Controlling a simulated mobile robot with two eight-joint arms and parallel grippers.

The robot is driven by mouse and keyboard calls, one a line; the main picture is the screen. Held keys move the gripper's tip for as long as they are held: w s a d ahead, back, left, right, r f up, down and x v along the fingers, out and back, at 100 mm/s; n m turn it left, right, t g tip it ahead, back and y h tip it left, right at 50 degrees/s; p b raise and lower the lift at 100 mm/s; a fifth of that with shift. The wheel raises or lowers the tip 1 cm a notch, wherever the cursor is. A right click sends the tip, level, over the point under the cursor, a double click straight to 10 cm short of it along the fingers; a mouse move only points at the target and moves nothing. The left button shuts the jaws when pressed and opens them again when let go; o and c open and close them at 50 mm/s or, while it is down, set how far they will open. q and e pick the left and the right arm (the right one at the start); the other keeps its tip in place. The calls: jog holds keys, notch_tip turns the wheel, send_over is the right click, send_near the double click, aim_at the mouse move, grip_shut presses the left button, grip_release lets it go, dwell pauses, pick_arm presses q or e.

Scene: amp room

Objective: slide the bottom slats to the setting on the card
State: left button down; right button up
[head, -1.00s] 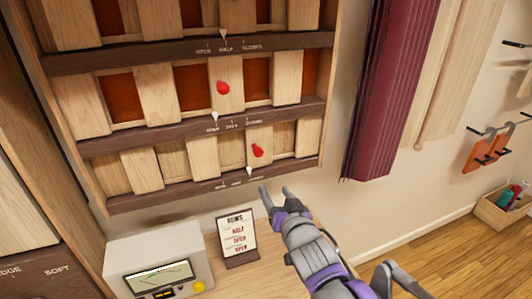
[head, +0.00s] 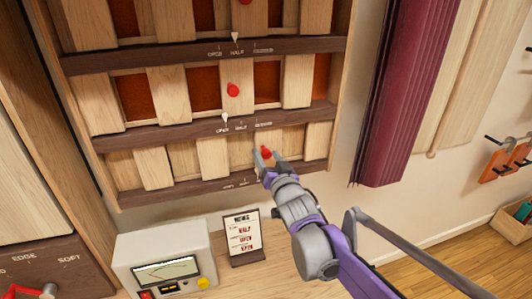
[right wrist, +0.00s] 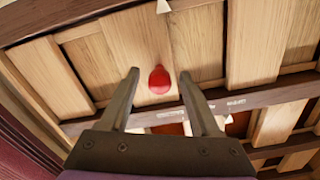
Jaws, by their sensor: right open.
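The bottom slats (head: 213,159) are pale wood slats in the lowest row of a wall cabinet; pale wood fills the gaps between them. Their red knob (head: 266,153) also shows in the right wrist view (right wrist: 159,80). My right gripper (head: 269,158) is open at the knob. In the right wrist view the knob sits between and just past the fingertips (right wrist: 160,75); I see no contact. The bottom row's white pointer (right wrist: 163,6) shows at that view's top edge; its scale is mostly hidden in the head view. The card (head: 242,237) reads HALF, OPEN, OPEN downward. My left gripper is not in view.
The middle row's pointer (head: 225,118) is at OPEN, and the one above (head: 235,37) is at HALF. A meter box (head: 163,262) stands on the ledge left of the card. A maroon curtain (head: 400,95) hangs right of the cabinet.

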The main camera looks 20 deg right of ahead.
jog(key=shift+w, duration=0.65)
grip_shut()
dwell(1.0)
